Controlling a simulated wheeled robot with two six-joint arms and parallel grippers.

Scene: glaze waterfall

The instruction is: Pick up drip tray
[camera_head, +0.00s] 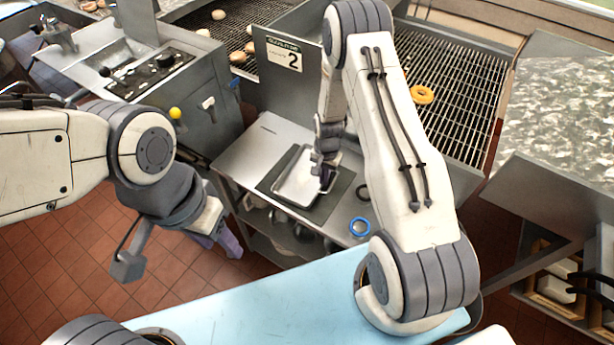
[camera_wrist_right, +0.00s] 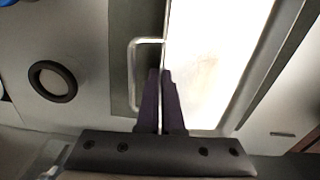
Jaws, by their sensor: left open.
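The drip tray (camera_head: 296,182) is a shallow, pale metal tray lying on a dark mat (camera_head: 325,205) on the steel counter. In the right wrist view the bright tray (camera_wrist_right: 215,60) fills the upper right, with a wire handle (camera_wrist_right: 133,75) at its left side. My right gripper (camera_head: 326,176) is at the tray's right side. Its fingers (camera_wrist_right: 160,75) are close together, with the tray's rim beside the handle running between them. My left gripper (camera_head: 228,247) is open and empty, low over the floor left of the counter.
A blue ring (camera_head: 360,227) and a dark ring (camera_wrist_right: 52,81) lie on the counter beside the mat. A panel marked 2 (camera_head: 284,56) stands behind the tray. A wire rack with a donut (camera_head: 421,95) is at the back right. A pale blue surface (camera_head: 260,310) is in front.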

